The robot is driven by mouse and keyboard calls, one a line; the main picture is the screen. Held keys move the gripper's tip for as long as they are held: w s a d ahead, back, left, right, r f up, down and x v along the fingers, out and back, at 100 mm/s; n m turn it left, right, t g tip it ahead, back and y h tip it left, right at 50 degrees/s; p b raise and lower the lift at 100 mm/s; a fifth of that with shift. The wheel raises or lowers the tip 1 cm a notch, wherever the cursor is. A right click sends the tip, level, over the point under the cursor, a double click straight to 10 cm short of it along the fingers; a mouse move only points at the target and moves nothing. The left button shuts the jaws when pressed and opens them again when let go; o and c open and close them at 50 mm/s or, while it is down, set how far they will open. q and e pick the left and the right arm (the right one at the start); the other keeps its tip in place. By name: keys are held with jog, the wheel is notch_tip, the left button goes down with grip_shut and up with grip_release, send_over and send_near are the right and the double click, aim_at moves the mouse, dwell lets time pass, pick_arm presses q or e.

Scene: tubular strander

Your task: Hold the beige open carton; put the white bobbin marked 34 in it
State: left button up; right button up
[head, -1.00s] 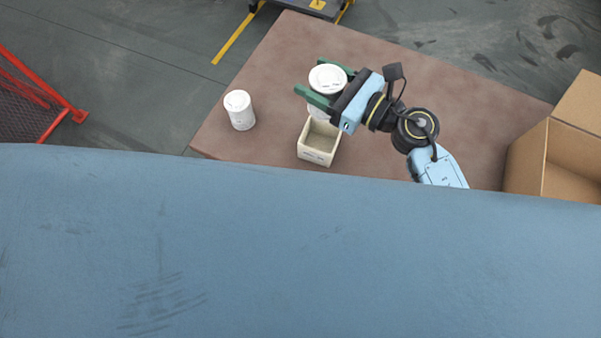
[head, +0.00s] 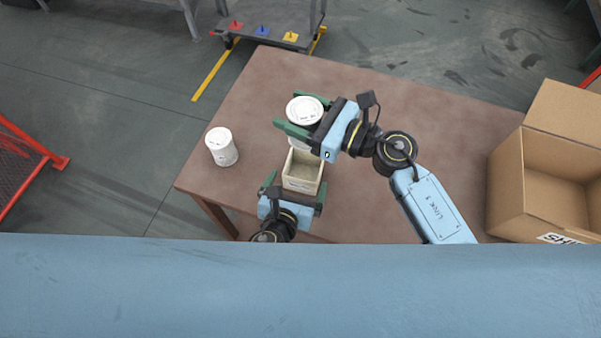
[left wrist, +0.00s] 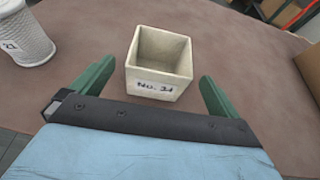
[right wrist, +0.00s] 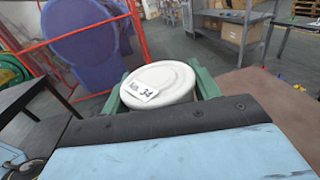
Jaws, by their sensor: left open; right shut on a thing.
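The beige open carton (head: 303,184) stands on the brown table; in the left wrist view the carton (left wrist: 155,86) bears the label "No. 34" and looks empty. My left gripper (head: 293,193) is open at its near side, with the fingers (left wrist: 158,90) on either side of its near part, not closed on it. My right gripper (head: 301,115) is shut on the white bobbin (head: 304,108), held just beyond the carton in the head view. In the right wrist view the bobbin (right wrist: 158,84) shows a tag reading 34, between the green fingers.
Another white bobbin (head: 221,147) stands on the table (head: 400,115) at the left; its label reads about 21 in the left wrist view (left wrist: 22,40). A large open cardboard box (head: 540,180) is at the right. The table between is clear.

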aim_at(302, 171)
pick_arm(q)
jog(key=shift+x, duration=2.3)
jog(key=c, duration=0.9)
pick_arm(e)
notch_tip(302, 171, down, 10)
jog(key=shift+r, duration=0.2)
dwell(0.4)
jog(key=shift+f, duration=1.35)
jog(key=o, duration=1.1)
jog(key=shift+f, duration=0.1)
